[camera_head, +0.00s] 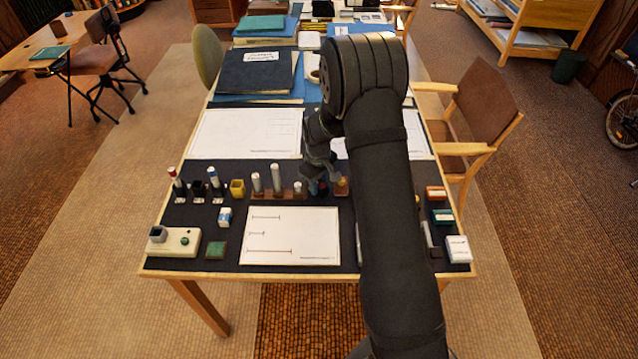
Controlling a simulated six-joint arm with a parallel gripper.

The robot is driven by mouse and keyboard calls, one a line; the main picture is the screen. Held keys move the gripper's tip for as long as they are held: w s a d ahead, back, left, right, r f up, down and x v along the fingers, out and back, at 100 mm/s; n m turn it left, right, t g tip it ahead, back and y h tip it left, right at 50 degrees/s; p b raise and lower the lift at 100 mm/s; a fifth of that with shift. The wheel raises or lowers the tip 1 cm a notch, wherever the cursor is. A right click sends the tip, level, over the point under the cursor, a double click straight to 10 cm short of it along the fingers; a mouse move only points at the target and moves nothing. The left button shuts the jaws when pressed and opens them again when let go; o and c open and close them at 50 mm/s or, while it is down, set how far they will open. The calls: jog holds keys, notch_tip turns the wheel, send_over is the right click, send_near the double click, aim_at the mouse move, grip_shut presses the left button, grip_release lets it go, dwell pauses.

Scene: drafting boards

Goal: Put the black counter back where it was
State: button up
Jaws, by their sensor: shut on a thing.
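My gripper (318,183) is low over the dark board, at the right part of the row of small pieces, right of the white sheet's middle. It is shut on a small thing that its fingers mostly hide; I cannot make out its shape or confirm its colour. Small patches of dark blue and red show at the fingertips. I cannot pick out the black counter for certain. A brown-orange block (342,187) stands just right of the fingertips. A small black block (198,188) stands in the row at the left.
Several grey cylinders of differing heights (276,178) stand in a brown rack left of my gripper. My arm hides part of the right side.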

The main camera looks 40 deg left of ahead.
jog(key=shift+f, duration=0.25)
jog(key=o, duration=1.1)
jog(key=shift+f, duration=0.1)
notch_tip(320, 180, up, 13)
jog(key=shift+a+f, duration=0.1)
jog(key=shift+a, duration=0.05)
jog(key=f, duration=1.2)
jog(key=shift+d+f, duration=0.2)
jog(key=shift+f, duration=0.1)
jog(key=shift+r, duration=0.35)
